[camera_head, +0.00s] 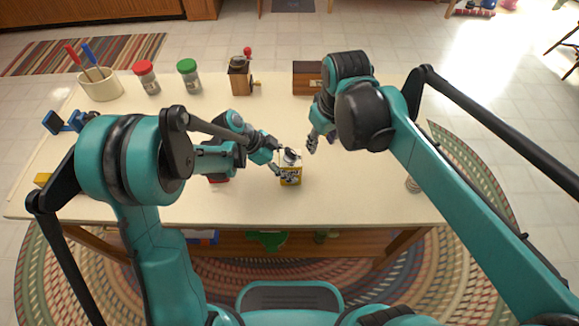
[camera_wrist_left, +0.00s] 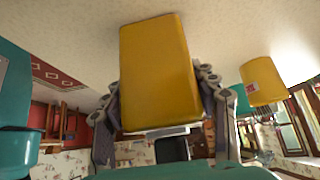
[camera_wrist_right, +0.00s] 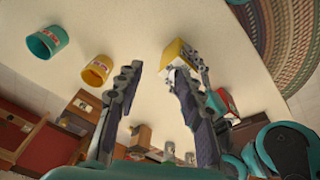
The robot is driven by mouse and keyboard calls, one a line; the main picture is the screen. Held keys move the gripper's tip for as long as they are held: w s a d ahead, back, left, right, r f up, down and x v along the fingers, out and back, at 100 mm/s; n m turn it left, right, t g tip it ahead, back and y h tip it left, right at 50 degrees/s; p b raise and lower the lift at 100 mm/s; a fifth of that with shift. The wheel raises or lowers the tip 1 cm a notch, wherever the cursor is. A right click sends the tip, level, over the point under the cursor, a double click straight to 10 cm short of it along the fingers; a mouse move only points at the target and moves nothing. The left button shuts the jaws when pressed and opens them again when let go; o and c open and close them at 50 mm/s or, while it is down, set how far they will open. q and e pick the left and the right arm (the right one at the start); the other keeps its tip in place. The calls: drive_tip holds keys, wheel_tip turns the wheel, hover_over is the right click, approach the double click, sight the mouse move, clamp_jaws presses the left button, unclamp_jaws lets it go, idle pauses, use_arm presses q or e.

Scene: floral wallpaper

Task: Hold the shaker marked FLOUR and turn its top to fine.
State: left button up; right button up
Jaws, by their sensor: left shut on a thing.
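A yellow shaker (camera_head: 291,180) with dark lettering, too small to read surely, and a grey top is near the front middle of the table, looking upright. My left gripper (camera_head: 284,163) is shut on it from the left; in the left wrist view the yellow body (camera_wrist_left: 158,75) fills the space between the fingers. My right gripper (camera_head: 314,142) is to the right of and behind the shaker, apart from it. In the right wrist view my right gripper (camera_wrist_right: 155,82) is open and empty, with the shaker (camera_wrist_right: 172,60) beyond its right finger. The top's setting marks cannot be read.
A yellow cup (camera_wrist_right: 95,70) and a teal cup (camera_wrist_right: 47,42) show in the right wrist view. A red-lidded jar (camera_head: 147,80), a green-lidded jar (camera_head: 189,80), a grinder (camera_head: 240,78) and a utensil crock (camera_head: 100,86) stand along the back. A red thing (camera_head: 218,180) is partly under my left arm.

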sight(290, 150)
drive_tip(key=w+a+n, duration=0.1)
drive_tip(key=a, duration=0.1)
drive_tip(key=w+a+n+g, duration=0.1)
drive_tip(key=a, duration=0.1)
drive_tip(key=w+a+f+n+g, duration=0.1)
drive_tip(key=w+a, duration=0.1)
drive_tip(key=shift+w+a, duration=0.1)
drive_tip(key=shift+a, duration=0.2)
drive_tip(key=shift+w+a+f+g+h, duration=0.2)
drive_tip(key=shift+a+g+h, duration=0.1)
drive_tip(key=shift+a, duration=0.2)
drive_tip(key=shift+f, duration=4.2)
clamp_jaws()
drive_tip(key=shift+n, duration=0.3)
